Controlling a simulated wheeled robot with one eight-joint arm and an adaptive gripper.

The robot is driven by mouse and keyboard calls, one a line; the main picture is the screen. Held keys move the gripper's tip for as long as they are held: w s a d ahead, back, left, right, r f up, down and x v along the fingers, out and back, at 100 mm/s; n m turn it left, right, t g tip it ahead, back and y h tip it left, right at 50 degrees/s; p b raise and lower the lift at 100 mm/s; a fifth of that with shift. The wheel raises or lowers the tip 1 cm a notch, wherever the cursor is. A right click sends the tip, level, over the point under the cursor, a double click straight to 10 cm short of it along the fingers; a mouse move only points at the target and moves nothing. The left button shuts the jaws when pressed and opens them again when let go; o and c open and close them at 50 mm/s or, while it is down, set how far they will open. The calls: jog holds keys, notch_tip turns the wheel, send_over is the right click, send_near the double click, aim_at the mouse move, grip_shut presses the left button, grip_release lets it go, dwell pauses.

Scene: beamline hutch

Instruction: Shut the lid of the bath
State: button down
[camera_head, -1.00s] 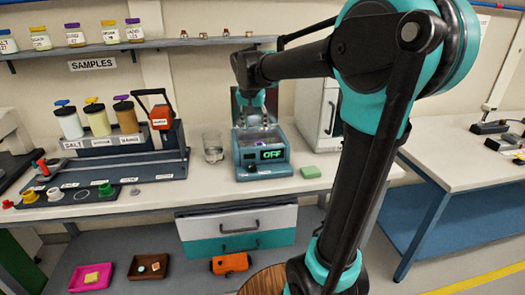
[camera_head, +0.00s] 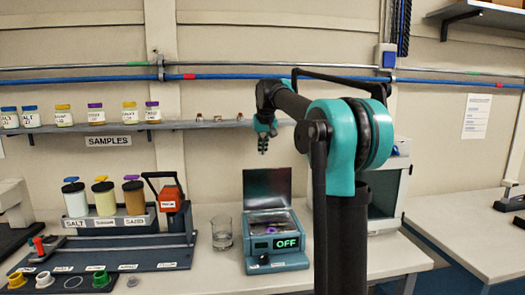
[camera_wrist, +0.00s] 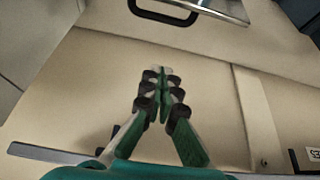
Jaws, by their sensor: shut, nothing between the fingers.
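The bath (camera_head: 276,246) is a teal box on the bench with a green display reading OFF. Its dark, shiny lid (camera_head: 267,184) stands upright along the back edge, so the bath is open at the top. My gripper (camera_head: 263,150) is above the lid's top edge, apart from it and pointing down. In the wrist view my gripper (camera_wrist: 160,75) has its fingers together with nothing between them. I cannot clearly make out the bath or its lid in the wrist view.
A glass beaker (camera_head: 222,232) stands just left of the bath. A white cabinet (camera_head: 385,190) is to the right, partly behind my arm. A wall shelf (camera_head: 180,125) with jars runs behind my gripper. A rack with an orange-handled tool (camera_head: 169,199) is farther left.

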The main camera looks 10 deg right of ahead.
notch_tip(320, 180, down, 7)
jog(key=shift+s, duration=0.4)
jog(key=shift+s+r, duration=0.1)
jog(key=shift+r, duration=0.05)
dwell(0.4)
